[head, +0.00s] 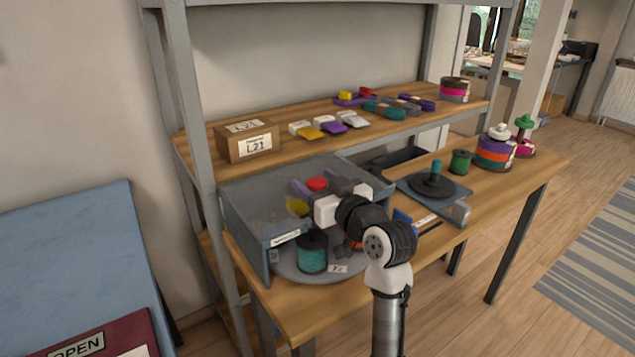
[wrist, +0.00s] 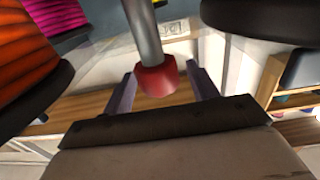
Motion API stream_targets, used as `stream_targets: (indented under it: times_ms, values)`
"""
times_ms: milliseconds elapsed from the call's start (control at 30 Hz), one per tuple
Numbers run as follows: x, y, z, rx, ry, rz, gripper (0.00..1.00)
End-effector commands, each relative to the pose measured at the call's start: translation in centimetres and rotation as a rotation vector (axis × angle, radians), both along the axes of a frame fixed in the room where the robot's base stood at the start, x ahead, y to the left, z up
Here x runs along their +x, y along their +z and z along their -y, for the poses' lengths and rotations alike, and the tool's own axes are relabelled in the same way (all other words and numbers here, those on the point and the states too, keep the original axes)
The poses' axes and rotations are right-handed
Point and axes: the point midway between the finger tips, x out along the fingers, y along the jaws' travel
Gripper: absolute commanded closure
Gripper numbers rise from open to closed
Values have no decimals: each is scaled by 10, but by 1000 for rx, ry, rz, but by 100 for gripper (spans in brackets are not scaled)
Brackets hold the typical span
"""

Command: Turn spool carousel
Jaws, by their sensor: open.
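The spool carousel (head: 290,272) is a round grey turntable on the wooden table, partly under a clear-topped grey housing (head: 255,215). A teal spool (head: 312,262) stands at its front. A red knob (head: 317,184) shows near my gripper (head: 322,190). In the wrist view the red knob (wrist: 157,80) caps a grey post and sits between the two fingers of my gripper (wrist: 163,85). The fingers are apart, one on each side, with visible gaps. An orange spool (wrist: 25,70) and a magenta one (wrist: 55,18) show at the left. My arm hides much of the turntable.
A dark round stand (head: 432,187) on a grey plate is right of the housing. A green spool (head: 460,162) and a multicoloured spool stack (head: 494,153) stand farther right. The shelf (head: 385,120) above holds a labelled cardboard box (head: 247,143) and small coloured bundles.

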Motion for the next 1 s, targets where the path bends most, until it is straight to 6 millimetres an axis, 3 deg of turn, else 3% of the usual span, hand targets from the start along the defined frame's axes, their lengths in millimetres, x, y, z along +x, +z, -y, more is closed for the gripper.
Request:
stream_targets:
  times_ms: [67, 500, 1000]
  values:
    - [0, 0, 0, 0, 0, 0, 43]
    - [0, 0, 0, 0, 1, 0, 100]
    - [-1, 1, -1, 1, -64, 0, 100]
